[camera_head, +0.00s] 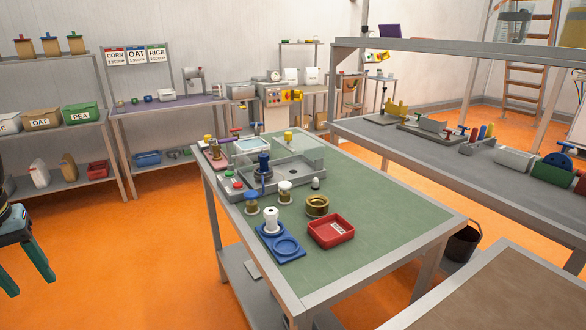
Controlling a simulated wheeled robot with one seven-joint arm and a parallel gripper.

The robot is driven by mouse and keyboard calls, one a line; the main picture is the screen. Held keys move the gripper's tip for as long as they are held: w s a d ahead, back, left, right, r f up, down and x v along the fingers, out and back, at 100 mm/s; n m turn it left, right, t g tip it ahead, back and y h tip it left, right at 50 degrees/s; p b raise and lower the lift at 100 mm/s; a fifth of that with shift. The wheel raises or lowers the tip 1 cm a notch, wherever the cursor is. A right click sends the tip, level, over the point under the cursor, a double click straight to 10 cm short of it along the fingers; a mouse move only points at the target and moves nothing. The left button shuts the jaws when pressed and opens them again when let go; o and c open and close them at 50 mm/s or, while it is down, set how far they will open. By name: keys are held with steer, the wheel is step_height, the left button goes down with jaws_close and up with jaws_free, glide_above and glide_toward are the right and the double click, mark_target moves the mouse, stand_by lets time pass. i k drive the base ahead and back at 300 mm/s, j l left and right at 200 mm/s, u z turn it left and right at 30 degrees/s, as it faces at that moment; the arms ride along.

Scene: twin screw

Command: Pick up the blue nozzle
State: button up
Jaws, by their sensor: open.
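I cannot tell for sure which item is the blue nozzle. One candidate is a dark blue upright piece (264,163) on the grey machine tray (287,180) at the back of the green-topped table. Another is the blue top of a small brass-coloured piece (251,201) at the table's left edge. A blue base plate (288,250) with round recesses lies in front of it, and a white cylinder (271,217) stands on it.
A red tray (331,231), a brass ring (317,206) and a white-capped jar (285,190) stand on the green table (400,218). Its right side is clear. Orange floor (120,265) is open on the left.

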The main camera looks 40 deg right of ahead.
mark_target(264, 159)
steer(key=i+z, duration=0.2)
steer(key=z, duration=0.25)
steer(key=i+z, duration=0.15)
steer(key=z, duration=0.35)
steer(key=i+j+z, duration=0.15)
steer(key=z, duration=0.3)
steer(key=i+j+z, duration=0.15)
steer(key=i+j, duration=0.2)
steer(key=i+j+z, duration=0.15)
steer(key=i+j, duration=0.2)
steer(key=i+j+z, duration=0.15)
steer(key=i+j, duration=0.15)
steer(key=j, duration=0.25)
steer(key=i+j+z, duration=0.15)
steer(key=i+j, duration=0.15)
steer(key=j, duration=0.2)
steer(key=i+j, duration=0.35)
steer(key=i, duration=0.1)
